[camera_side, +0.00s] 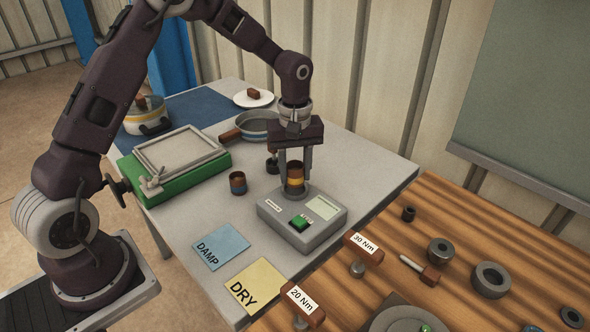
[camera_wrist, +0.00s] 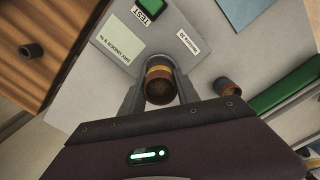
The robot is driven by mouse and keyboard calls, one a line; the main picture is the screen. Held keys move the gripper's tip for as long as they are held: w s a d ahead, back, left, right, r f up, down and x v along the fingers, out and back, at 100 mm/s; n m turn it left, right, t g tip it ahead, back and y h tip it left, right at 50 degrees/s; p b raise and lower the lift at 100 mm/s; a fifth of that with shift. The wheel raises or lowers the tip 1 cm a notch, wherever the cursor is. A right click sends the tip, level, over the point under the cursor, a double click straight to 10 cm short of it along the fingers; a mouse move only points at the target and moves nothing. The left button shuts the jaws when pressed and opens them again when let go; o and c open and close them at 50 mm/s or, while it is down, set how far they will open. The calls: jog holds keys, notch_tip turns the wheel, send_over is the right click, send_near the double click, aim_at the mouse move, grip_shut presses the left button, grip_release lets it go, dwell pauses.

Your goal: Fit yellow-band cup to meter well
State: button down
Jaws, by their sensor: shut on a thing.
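The yellow-band cup (camera_side: 295,178) is upright between the fingers of my gripper (camera_side: 295,172), which is shut on it. It is dark brown with a yellow band. The cup is at the back end of the grey meter (camera_side: 303,222), over the place of the well. The fingers and cup hide the well, so I cannot tell whether the cup is in it or just above. In the wrist view the cup (camera_wrist: 159,84) shows from above between the fingertips, with the meter (camera_wrist: 140,38) beyond it.
A dark object (camera_side: 272,164) is close behind my gripper. The green press (camera_side: 180,165), a pan (camera_side: 260,125) and DAMP (camera_side: 220,246) and DRY (camera_side: 256,286) cards share the grey table.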

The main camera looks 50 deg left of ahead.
jog(key=shift+f, duration=0.1)
jog(key=shift+f, duration=1.05)
dwell(0.6)
jog(key=shift+r, duration=0.55)
jog(key=shift+f, duration=0.15)
dwell(1.1)
jog(key=shift+f, duration=0.4)
dwell(0.7)
jog(key=c, duration=0.8)
grip_release()
jog(key=shift+s+f, duration=0.1)
jog(key=shift+s, duration=0.05)
jog(key=shift+a, duration=0.1)
